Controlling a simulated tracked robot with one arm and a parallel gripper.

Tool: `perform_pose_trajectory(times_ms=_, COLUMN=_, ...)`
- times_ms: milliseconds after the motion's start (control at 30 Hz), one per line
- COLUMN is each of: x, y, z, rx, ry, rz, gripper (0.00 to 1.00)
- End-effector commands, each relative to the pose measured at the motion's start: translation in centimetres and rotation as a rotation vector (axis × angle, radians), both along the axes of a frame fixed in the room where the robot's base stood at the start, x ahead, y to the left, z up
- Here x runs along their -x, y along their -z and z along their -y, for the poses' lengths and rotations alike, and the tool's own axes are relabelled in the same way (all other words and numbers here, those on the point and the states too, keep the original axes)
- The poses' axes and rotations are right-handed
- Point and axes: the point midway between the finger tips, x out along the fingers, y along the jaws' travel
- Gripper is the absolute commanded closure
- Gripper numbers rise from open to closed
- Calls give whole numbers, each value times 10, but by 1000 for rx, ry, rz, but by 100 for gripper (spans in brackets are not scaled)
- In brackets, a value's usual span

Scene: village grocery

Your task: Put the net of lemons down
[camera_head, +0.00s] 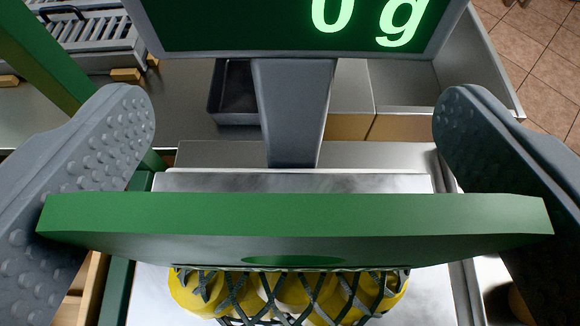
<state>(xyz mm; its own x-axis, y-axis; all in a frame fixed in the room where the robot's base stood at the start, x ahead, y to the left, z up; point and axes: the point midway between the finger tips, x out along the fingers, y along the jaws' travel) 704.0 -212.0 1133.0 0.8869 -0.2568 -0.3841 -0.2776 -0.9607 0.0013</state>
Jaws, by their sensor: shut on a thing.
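The net of lemons (290,293) shows at the bottom of the camera_head view, yellow fruit in a dark mesh. It hangs under a wide green header (295,215), and its lower part is cut off by the frame. My gripper (293,130) has one grey studded finger on each side and is shut on the ends of this green header. The net is over the pale metal plate of a scale (200,182). Whether its bottom touches the plate is hidden. The scale display (300,22) reads 0 g.
The scale's grey post (292,110) stands just beyond the header, with the display above. Behind it are a dark tray (235,95) and a steel counter (180,90). A green post (45,55) rises at the left. Tiled floor (540,50) shows at the right.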

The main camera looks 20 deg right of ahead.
Motion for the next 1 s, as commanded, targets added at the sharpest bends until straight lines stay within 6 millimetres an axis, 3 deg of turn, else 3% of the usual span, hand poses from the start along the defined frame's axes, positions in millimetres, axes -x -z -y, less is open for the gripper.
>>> perform_pose_trajectory(times_ms=367, x=0, y=4, z=0, rx=1, ry=0, rz=4, gripper=82)
perform_pose_trajectory(times_ms=400, x=0, y=4, z=0, rx=1, ry=0, rz=3, gripper=10)
perform_pose_trajectory(times_ms=433, x=0, y=4, z=0, rx=1, ry=0, rz=3, gripper=2)
perform_pose_trajectory(times_ms=767, x=0, y=1, z=-1, rx=0, ry=-1, rz=3, gripper=0)
perform_pose_trajectory(times_ms=1000, x=20, y=-7, z=-7, rx=2, ry=-1, rz=5, gripper=0)
